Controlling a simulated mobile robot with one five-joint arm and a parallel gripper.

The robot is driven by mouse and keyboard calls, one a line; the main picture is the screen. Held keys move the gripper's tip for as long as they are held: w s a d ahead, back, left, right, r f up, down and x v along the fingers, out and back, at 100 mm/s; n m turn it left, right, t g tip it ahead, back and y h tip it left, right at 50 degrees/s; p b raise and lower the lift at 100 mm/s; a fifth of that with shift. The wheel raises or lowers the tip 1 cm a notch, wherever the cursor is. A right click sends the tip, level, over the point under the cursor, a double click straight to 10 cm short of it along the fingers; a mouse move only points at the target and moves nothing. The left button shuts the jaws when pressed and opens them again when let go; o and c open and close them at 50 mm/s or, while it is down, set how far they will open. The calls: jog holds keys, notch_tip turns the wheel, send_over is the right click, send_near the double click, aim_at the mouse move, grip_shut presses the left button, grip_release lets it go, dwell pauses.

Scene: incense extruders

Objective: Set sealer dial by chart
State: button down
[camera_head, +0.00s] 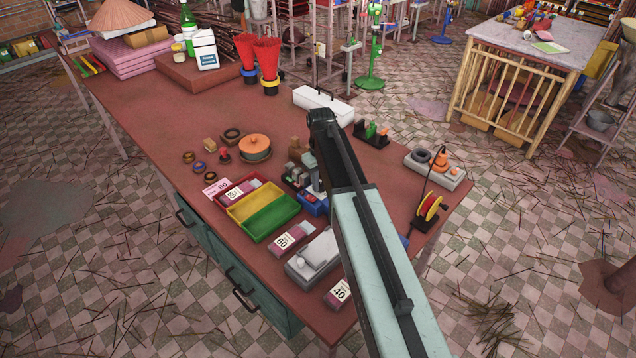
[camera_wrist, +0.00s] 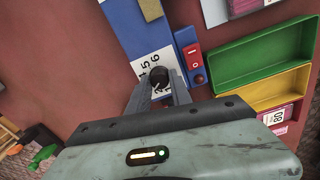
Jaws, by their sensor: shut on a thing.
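The sealer is a blue device (camera_head: 314,206) on the table, partly covered by my arm in the head view. In the wrist view its blue body (camera_wrist: 124,30) carries a white number scale (camera_wrist: 150,62) and a black dial (camera_wrist: 159,76). Digits such as 5 and 6 show; others are covered or blurred. My gripper (camera_wrist: 159,84) is shut on the dial, one finger on each side. The dial's setting is hard to read. A red switch (camera_wrist: 196,63) sits right of the dial. I cannot pick out the chart with certainty.
A red, yellow and green tray (camera_head: 262,212) stands left of the sealer with a pink packet in it. Pink packets marked 60 (camera_head: 286,240) and 40 (camera_head: 340,292) lie nearer the front edge, around a grey device (camera_head: 316,256).

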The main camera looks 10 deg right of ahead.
aim_at(321, 184)
jog(key=m, duration=0.5)
jog(key=shift+s+d+m, duration=0.1)
jog(key=shift+s+m, duration=0.05)
jog(key=shift+m, duration=0.15)
jog(key=m, duration=0.5)
jog(key=shift+m, duration=0.3)
jog(key=c, duration=1.2)
grip_release()
jog(key=shift+o, duration=0.2)
notch_tip(321, 184, up, 8)
jog(key=p, duration=0.8)
jog(key=shift+f, duration=0.1)
